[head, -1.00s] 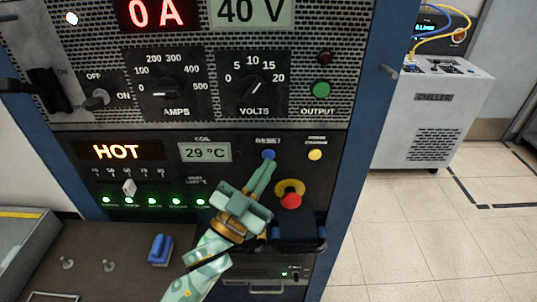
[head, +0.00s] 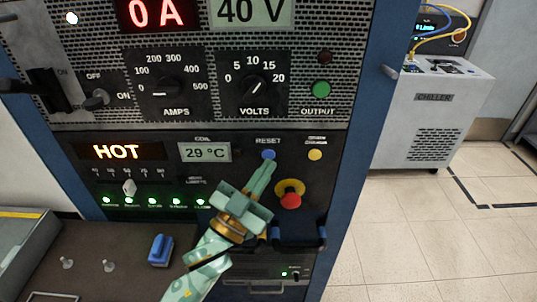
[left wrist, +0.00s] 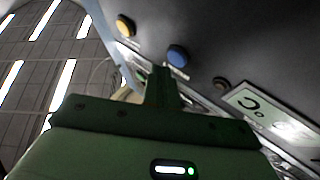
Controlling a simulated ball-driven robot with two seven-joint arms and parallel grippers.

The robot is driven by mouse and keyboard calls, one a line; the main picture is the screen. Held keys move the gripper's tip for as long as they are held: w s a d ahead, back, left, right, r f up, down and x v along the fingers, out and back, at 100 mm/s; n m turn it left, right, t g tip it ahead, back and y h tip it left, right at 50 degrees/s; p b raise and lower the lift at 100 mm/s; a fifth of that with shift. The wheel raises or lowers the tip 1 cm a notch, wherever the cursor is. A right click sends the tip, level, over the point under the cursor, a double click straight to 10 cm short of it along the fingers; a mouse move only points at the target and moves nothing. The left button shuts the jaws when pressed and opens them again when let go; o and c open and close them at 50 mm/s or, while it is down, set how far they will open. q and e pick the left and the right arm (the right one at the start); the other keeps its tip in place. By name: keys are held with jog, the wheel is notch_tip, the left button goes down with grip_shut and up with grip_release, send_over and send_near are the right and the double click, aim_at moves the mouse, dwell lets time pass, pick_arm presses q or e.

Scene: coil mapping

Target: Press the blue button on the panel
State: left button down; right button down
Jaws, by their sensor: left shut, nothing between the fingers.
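The blue button (head: 268,155) sits on the black panel (head: 240,180) under the RESET label. It also shows in the left wrist view (left wrist: 177,56), beside and just beyond my fingertips. My left gripper (head: 269,165) is shut and empty. In the head view its fingertips point up at the blue button, right below its lower edge. In the left wrist view a small gap seems to show between tips and button; whether they touch I cannot tell for sure. My right gripper is not in view.
A yellow button (head: 315,155) is right of the blue one. A red emergency knob (head: 290,200) on a yellow ring is just right of my gripper. The COIL display (head: 204,152) reads 29 °C.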

pick_arm(q)
jog(key=shift+w, duration=0.15)
jog(key=shift+w, duration=0.3)
jog(key=shift+w, duration=0.35)
dwell(0.8)
dwell(0.3)
jog(key=shift+s+p, duration=0.5)
jog(key=shift+s, duration=0.3)
jog(key=s+p, duration=0.2)
jog(key=s, duration=0.3)
